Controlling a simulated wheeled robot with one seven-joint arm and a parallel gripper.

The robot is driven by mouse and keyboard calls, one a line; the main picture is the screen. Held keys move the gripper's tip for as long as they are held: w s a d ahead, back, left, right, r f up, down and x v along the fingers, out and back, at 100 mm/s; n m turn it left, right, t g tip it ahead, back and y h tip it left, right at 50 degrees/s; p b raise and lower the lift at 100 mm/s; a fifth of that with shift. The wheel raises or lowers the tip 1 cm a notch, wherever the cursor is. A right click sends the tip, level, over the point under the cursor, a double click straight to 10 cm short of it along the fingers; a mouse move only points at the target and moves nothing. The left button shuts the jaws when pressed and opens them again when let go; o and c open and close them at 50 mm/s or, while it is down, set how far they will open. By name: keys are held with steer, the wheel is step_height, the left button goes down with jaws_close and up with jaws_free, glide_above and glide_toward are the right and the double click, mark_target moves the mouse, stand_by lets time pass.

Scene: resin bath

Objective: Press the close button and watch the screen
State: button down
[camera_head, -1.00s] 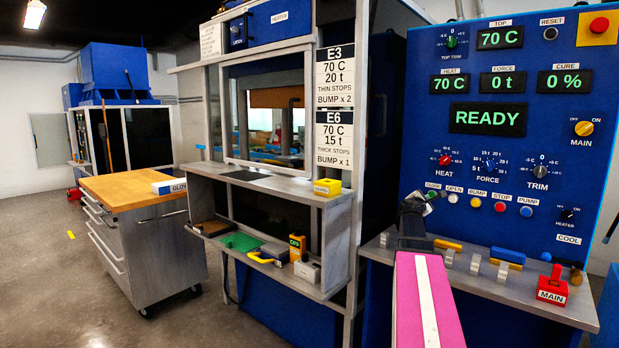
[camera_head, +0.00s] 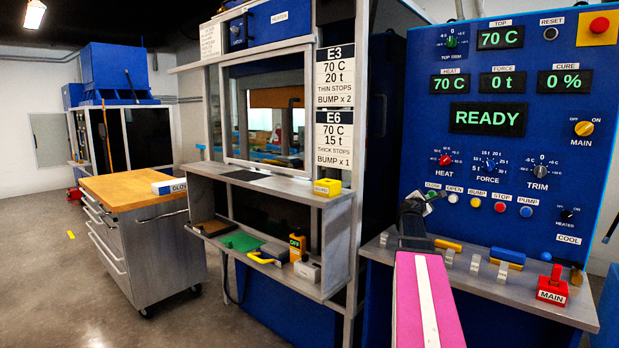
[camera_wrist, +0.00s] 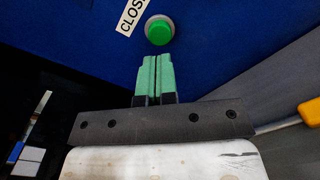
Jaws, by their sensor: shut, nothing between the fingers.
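The green close button (camera_wrist: 160,30) is in the wrist view, under a white label (camera_wrist: 131,14) that is partly cut off and reads "CLOS". My gripper (camera_wrist: 155,58) has its two green fingers together with nothing between them. The fingertips point at the button and appear just short of it; I cannot tell the exact gap. The screen (camera_head: 487,118) on the blue panel reads READY in green.
Other displays show TOP 70 C, HEAT 70 C, FORCE 0 t and CURE 0 %. Open (camera_head: 452,199), bump (camera_head: 475,202), stop (camera_head: 499,207) and pump (camera_head: 525,211) buttons sit to the right.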

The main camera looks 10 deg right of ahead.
steer(key=shift+d, duration=0.1)
stand_by(0.3)
steer(key=x, duration=0.5)
steer(key=shift+w, duration=0.1)
stand_by(1.1)
steer(key=v, duration=0.5)
stand_by(0.4)
steer(key=shift+s+a, duration=0.2)
stand_by(4.0)
